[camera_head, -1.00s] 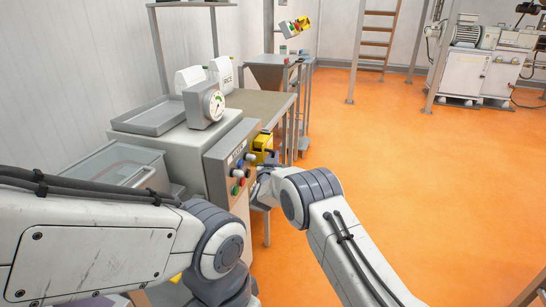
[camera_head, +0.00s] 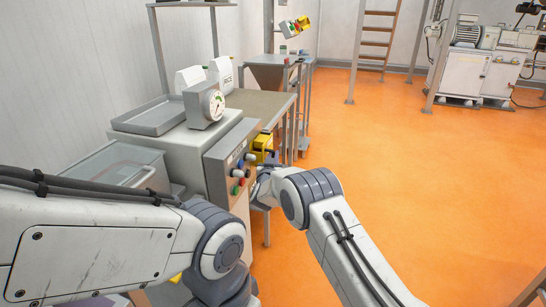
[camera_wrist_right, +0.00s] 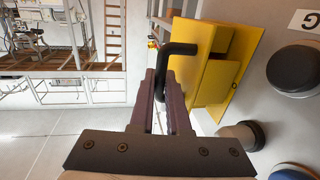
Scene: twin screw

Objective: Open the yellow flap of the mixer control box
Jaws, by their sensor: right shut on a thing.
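The mixer control box (camera_head: 231,162) is a grey panel with coloured knobs and buttons on the front of the mixer. The yellow flap (camera_head: 263,144) is at its far right end. In the right wrist view the yellow flap (camera_wrist_right: 221,78) stands out from the grey panel, with a bent black handle (camera_wrist_right: 180,48) beside it. My right gripper (camera_wrist_right: 163,78) is shut on the black handle, which runs down between its two dark fingers. In the head view the right gripper is mostly hidden behind its own wrist. My left arm comes in from the left; its gripper does not show.
Knobs and buttons (camera_wrist_right: 297,70) sit close to the right of my right gripper. A table (camera_head: 262,106) stands behind. The orange floor (camera_head: 430,180) to the right is clear.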

